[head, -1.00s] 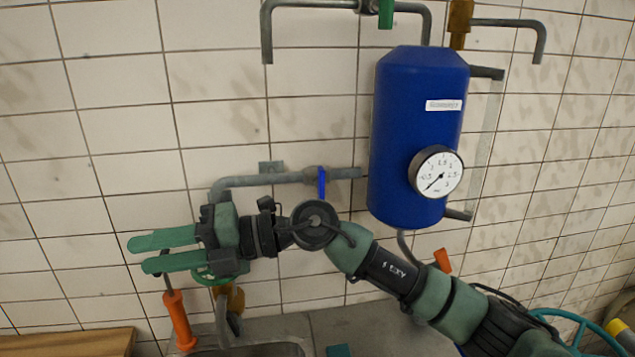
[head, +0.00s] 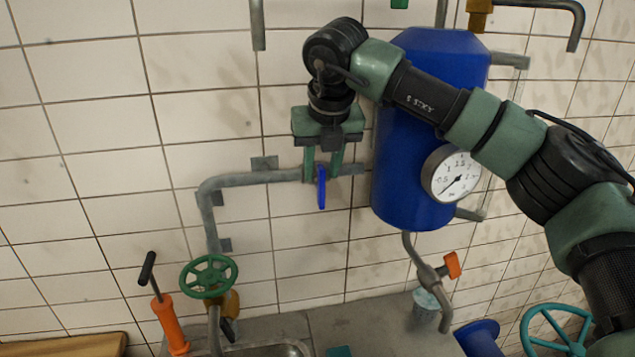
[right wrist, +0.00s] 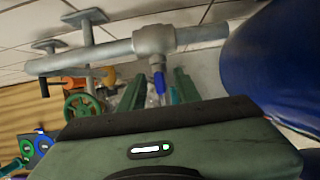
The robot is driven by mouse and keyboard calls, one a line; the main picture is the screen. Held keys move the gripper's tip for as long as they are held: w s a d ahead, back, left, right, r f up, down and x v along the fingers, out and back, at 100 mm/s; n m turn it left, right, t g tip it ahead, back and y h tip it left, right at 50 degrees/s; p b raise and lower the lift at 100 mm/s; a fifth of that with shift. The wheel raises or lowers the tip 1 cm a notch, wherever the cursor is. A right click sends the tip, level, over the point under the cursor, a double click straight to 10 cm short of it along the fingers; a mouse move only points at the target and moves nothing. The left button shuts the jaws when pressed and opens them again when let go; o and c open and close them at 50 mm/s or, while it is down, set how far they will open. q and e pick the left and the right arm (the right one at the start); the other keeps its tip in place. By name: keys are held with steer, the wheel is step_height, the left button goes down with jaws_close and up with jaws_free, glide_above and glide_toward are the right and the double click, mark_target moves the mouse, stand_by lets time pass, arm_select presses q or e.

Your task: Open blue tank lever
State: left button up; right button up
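The blue lever (head: 321,187) hangs straight down from a valve on the grey pipe (head: 255,178) left of the blue tank (head: 412,200). In the right wrist view the lever (right wrist: 159,82) shows below the grey valve body (right wrist: 153,42). My right gripper (head: 322,172) points down at the valve from above. It is open, with one green finger to each side of the lever. Contact with the lever cannot be told. In the right wrist view the fingers (right wrist: 158,88) also stand apart. My left gripper is not in view.
The blue tank stands close to the right of my gripper and carries a round gauge (head: 452,175). The tiled wall is close behind the pipe.

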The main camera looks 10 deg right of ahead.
mark_target(320, 188)
step_height(320, 188, down, 3)
steer(key=shift+s+d+r+p, duration=0.1)
steer(key=shift+p, duration=0.95)
steer(key=x, duration=0.2)
steer(key=shift+w+f+p, duration=0.25)
steer(key=shift+p, duration=0.1)
steer(key=shift+w+f, duration=0.1)
steer(key=shift+w, duration=0.1)
steer(key=shift+s, duration=0.1)
steer(key=shift+c, duration=0.3)
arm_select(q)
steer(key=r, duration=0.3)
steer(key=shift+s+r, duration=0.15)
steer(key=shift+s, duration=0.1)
arm_select(e)
steer(key=shift+s, duration=0.1)
jaws_close()
